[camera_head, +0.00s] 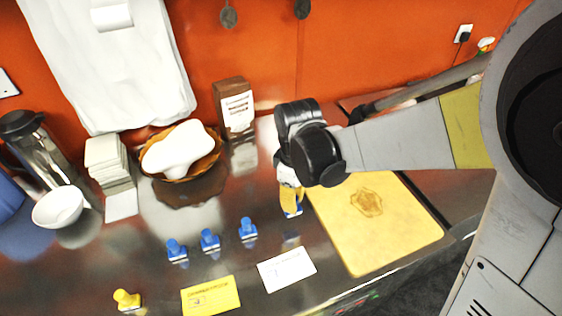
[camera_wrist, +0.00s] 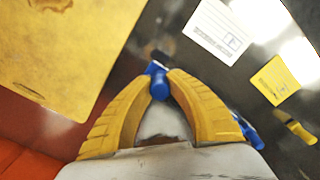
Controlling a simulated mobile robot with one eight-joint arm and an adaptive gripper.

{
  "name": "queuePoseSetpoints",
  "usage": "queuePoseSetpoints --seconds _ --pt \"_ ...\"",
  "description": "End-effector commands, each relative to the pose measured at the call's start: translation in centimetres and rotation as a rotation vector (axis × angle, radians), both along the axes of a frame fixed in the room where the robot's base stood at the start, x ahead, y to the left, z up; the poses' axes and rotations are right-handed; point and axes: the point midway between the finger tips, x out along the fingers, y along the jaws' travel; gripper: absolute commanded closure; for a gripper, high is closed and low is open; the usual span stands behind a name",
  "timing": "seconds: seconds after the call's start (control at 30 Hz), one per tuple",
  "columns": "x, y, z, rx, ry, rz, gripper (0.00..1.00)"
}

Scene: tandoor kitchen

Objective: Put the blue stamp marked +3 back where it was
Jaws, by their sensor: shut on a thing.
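My gripper (camera_head: 291,203) points down over the steel counter, just left of the yellow board. Its yellow fingers are shut on a blue stamp (camera_head: 294,213); the stamp also shows between the fingertips in the wrist view (camera_wrist: 158,82). I cannot tell whether its base touches the counter. Three other blue stamps stand in a slanting row to the left: a near-left one (camera_head: 176,251), a middle one (camera_head: 210,241) and a right one (camera_head: 247,230). The right one is closest to my gripper. No +3 mark is readable on any stamp.
A white card (camera_head: 287,269) and a yellow card (camera_head: 211,296) lie in front of the stamps. A yellow stamp (camera_head: 126,300) stands at the front left. The yellow board (camera_head: 385,235) lies right of my gripper. A brown box (camera_head: 234,108) and a basket (camera_head: 205,170) stand behind.

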Motion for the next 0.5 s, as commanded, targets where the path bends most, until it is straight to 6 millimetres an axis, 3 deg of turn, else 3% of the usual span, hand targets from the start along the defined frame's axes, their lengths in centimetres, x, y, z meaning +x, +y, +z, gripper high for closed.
queuePoseSetpoints --seconds 0.1,0.27,0.5 --pt "1.3 1.1 -1.2 0.0 0.0 0.001 1.0" --pt "1.8 1.5 -1.8 0.0 0.0 0.0 1.0" --pt "1.8 1.5 -5.3 0.0 0.0 0.0 1.0"
